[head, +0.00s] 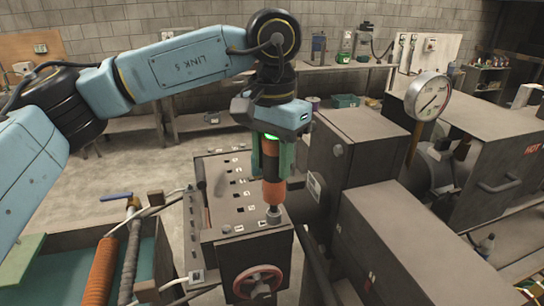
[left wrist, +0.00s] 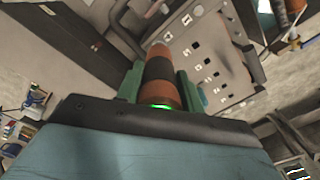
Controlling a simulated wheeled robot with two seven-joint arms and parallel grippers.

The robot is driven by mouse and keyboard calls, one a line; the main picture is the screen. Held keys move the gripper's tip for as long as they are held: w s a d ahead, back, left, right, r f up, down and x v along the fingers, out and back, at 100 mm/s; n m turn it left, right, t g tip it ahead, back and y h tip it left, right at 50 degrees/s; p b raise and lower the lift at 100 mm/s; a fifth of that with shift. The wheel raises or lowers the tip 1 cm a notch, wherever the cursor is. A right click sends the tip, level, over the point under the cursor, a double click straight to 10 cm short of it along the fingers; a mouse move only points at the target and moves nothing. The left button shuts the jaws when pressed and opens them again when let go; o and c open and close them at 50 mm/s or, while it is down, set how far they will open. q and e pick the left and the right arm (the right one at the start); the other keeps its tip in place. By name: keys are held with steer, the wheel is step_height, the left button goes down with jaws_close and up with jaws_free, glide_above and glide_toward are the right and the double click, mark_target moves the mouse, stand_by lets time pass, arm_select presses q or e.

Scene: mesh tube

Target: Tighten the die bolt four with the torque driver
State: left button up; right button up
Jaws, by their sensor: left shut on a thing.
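My left gripper (head: 274,155) is shut on the torque driver (head: 271,165), an orange and black cylinder held upright. In the head view its lower end meets a grey bolt head (head: 273,214) at the front right corner of the die block's top (head: 235,200); I cannot tell which number that bolt carries. Several small dark holes and white labels show on the block's top. My right gripper is not in view.
A red handwheel (head: 257,281) is on the block's front. Grey machine housings (head: 345,150) stand close on the right, with a pressure gauge (head: 428,96) behind. An orange hose (head: 98,272) and a tray (head: 150,245) are at left. Open floor lies behind left.

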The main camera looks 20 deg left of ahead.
arm_select(q)
steer(key=shift+r+p, duration=2.05)
steer(key=shift+r, duration=1.05)
